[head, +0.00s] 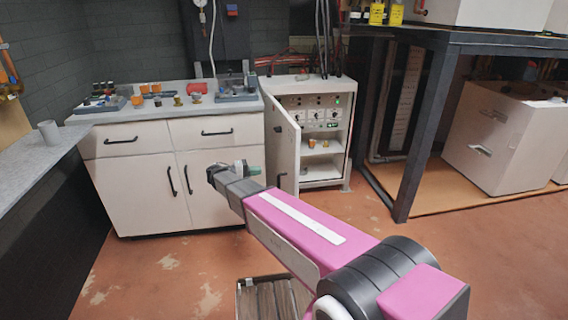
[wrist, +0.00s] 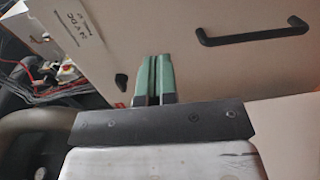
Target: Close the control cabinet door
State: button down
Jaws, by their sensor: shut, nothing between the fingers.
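The white control cabinet (head: 312,86) stands against the back wall beside the drawer unit. Its door (head: 283,146) stands open, swung out to the left toward the drawers, and the inside with switches, a green light and shelves is exposed. My gripper (head: 256,170) is on the outer, left side of the door, low and close to it. Its green fingers (wrist: 153,78) are together and empty, pointing at a white panel (wrist: 215,70) that appears to be the door. That panel has a black handle (wrist: 253,31) and a small black knob (wrist: 121,81). Whether the fingers touch it I cannot tell.
The drawer unit (head: 130,150) with small parts on top stands left of the door. A dark metal frame (head: 425,135) stands right of the cabinet. A grey worktop (head: 35,150) is at the far left. The floor (head: 345,212) before the cabinet is clear.

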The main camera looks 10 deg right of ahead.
jog(key=a, duration=0.1)
send_near(289, 162)
jog(key=d, duration=0.7)
jog(key=shift+d+f, duration=0.1)
jog(key=shift+d, duration=0.2)
